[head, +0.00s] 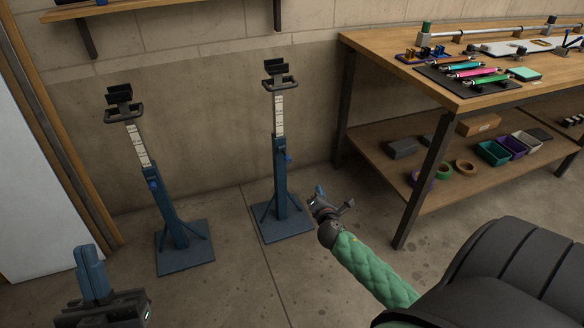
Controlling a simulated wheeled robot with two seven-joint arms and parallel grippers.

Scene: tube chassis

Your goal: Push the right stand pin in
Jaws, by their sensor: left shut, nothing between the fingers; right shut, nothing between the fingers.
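The right stand (280,183) is a blue post on a square base, with a pale marked inner bar and a black cradle on top. Its small blue pin (289,157) shows on the right side of the post, near the top of the blue tube. How deep the pin sits is too small to tell. My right gripper (320,192) is shut and empty, lower and to the right of the pin, apart from the stand. My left gripper (90,256) is shut and empty at the bottom left, its blue fingers pointing up.
A similar left stand (166,205) with its own blue pin (153,185) stands to the left. A wooden workbench (372,48) with tools and a lower shelf (392,171) is at the right. Bare floor lies between the stands and the bench.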

